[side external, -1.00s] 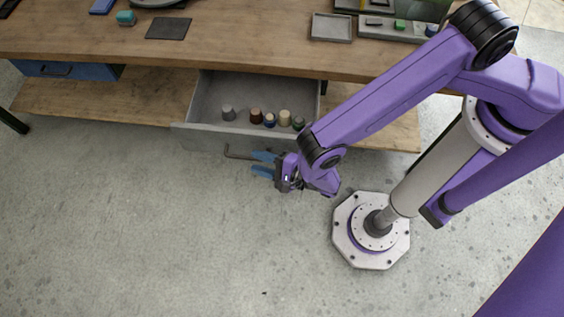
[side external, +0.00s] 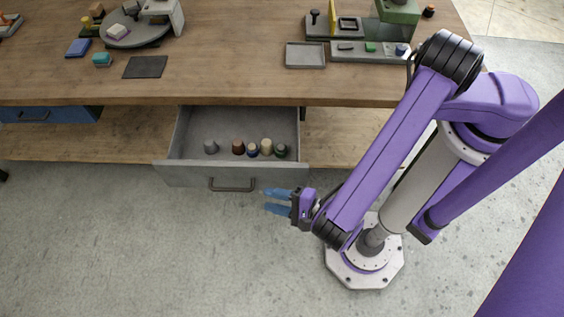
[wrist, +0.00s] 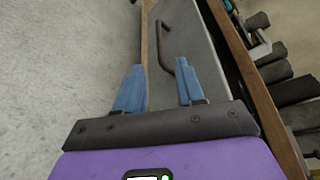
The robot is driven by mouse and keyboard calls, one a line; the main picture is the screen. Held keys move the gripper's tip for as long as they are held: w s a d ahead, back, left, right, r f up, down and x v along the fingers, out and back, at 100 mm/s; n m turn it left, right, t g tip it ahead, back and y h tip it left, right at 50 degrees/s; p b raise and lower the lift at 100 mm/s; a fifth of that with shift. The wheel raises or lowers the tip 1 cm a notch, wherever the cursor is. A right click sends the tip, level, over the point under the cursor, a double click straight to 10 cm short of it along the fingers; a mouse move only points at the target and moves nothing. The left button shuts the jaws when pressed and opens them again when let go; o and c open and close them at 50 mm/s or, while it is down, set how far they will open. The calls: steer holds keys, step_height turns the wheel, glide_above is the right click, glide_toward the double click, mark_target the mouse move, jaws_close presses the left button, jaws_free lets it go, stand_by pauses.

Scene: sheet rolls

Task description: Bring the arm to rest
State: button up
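My gripper (side external: 278,201) has two blue fingers and hangs over the floor, to the right of and in front of the drawer handle. Its fingers are apart with nothing between them; they also show spread in the wrist view (wrist: 158,88). The grey drawer (side external: 177,176) under the bench is pulled open. Its dark handle (side external: 232,189) is apart from my fingers, and it shows beyond them in the wrist view (wrist: 164,45).
Several small round pieces (side external: 252,150) stand in the drawer. The wooden bench (side external: 220,88) carries a grey tray (side external: 305,55), a dark mat (side external: 145,67), a turntable (side external: 125,38) and a parts rack at right. The floor (side external: 110,240) left of my gripper is clear.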

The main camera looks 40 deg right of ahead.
steer(key=a+r+n+g+h, duration=0.2)
steer(key=a+r+n+g, duration=0.4)
steer(key=a, duration=0.4)
step_height(320, 180, up, 14)
steer(key=s+d+n+g, duration=0.25)
steer(key=n+g, duration=0.25)
steer(key=n, duration=0.3)
steer(key=s+d+r+n+g+h, duration=0.1)
steer(key=s+d+r+n, duration=0.1)
steer(key=d+r+n, duration=0.4)
steer(key=s+d+r+n+h, duration=0.2)
steer(key=d+r+n, duration=0.4)
steer(key=d, duration=0.9)
steer(key=s+d+r+n+g+h, duration=0.1)
steer(key=s+d+r+n, duration=0.2)
steer(key=d, duration=0.8)
step_height(320, 180, up, 5)
steer(key=n, duration=0.2)
steer(key=shift+d+f+n+g+h, duration=0.2)
steer(key=shift+n+g+h, duration=0.1)
steer(key=shift+n, duration=0.1)
